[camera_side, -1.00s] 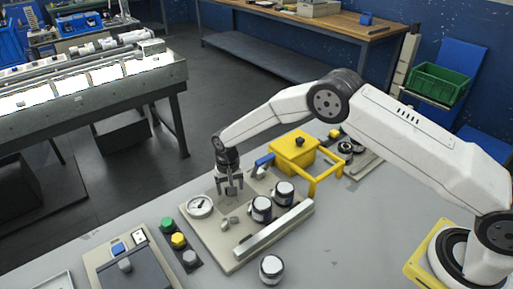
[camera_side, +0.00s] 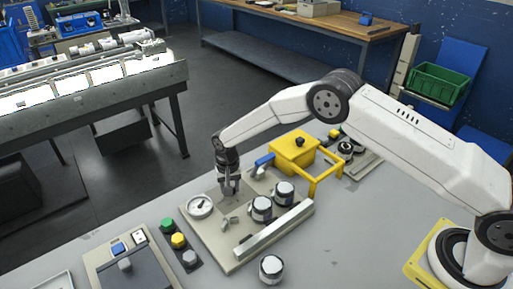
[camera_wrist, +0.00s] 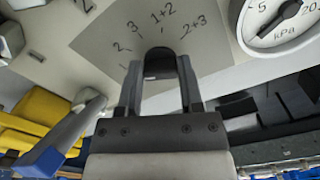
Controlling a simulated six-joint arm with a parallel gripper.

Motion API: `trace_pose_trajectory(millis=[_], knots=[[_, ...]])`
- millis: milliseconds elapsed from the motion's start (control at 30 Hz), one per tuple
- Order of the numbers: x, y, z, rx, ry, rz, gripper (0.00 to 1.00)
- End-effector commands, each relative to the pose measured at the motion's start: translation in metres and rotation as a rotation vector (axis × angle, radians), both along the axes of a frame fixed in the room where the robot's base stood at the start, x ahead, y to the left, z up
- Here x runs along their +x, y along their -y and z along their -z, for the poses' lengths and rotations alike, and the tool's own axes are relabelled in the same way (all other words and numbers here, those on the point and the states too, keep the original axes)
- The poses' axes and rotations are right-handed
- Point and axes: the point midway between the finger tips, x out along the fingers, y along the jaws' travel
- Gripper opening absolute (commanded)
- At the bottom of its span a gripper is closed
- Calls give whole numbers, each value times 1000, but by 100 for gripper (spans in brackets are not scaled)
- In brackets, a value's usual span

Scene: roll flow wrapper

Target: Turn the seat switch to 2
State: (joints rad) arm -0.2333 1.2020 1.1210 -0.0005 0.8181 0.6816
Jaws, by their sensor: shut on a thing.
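The seat switch (camera_wrist: 160,61) is a dark knob on a light grey plate (camera_wrist: 218,55) printed with 1, 2, 3, 1+2 and 2+3 in an arc. The wrist view shows my gripper (camera_wrist: 160,75) shut on the switch, one finger on each side. The knob's long side points roughly up the picture, toward the 1+2 end of the arc; no pointer mark is visible. In the side view my gripper (camera_side: 229,193) points down at the panel (camera_side: 231,254), and the switch is mostly hidden between the fingers.
A pressure gauge (camera_side: 200,207) sits left of my gripper. A blue-handled lever (camera_side: 264,160) and a yellow box (camera_side: 294,151) stand to its right. Dark-and-white round knobs (camera_side: 261,208) stand in front, near a raised metal bar (camera_side: 273,230).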

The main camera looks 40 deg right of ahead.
Motion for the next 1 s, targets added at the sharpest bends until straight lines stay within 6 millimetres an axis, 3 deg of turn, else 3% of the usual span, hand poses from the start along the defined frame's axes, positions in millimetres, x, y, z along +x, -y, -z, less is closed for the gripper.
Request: trace_pose_trajectory(millis=[600,1000], knots=[[2,-2,-1,1,-1,420,0],[2,-2,-1,1,-1,515,0]])
